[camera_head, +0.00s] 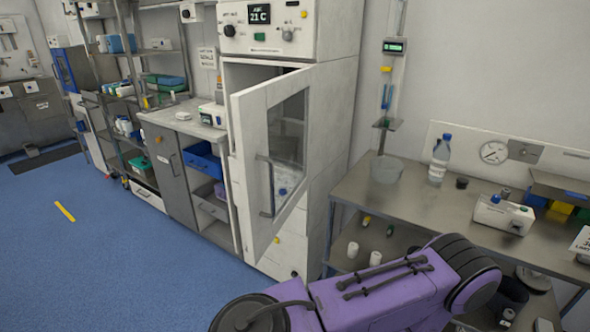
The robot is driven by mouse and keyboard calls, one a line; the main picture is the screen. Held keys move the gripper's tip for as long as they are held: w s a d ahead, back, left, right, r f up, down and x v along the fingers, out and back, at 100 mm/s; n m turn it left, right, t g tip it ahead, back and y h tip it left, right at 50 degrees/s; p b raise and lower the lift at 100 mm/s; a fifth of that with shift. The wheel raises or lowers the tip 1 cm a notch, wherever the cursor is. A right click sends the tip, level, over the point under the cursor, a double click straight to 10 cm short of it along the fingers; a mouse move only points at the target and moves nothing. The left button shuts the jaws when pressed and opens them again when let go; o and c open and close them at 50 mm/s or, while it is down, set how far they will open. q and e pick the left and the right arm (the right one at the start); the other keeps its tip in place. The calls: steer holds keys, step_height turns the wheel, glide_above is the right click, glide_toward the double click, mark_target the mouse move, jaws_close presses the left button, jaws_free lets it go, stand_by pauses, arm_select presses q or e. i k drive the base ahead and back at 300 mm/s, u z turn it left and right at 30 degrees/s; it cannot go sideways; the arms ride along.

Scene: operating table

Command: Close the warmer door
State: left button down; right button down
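The warmer (335,100) is a tall white cabinet near the middle of the view, with a control panel reading 21 C at its top. Its white door (247,130) has a glass window (288,130) and a long vertical handle (267,185). The door stands partly open, swung out toward me, with its handle side at the left and its hinge side apparently at the right. A dark gap shows above the door, and most of the interior is hidden behind it. Neither of my grippers is in view.
A steel table (410,203) with a bottle (440,160) and a white device (504,214) stands to the right. A grey counter (180,120) and a loaded shelf rack (125,95) stand to the left. Blue floor (120,260) is clear at the lower left.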

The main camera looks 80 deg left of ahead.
mark_target(250, 106)
steer(key=i, duration=1.25)
steer(key=u, duration=2.4)
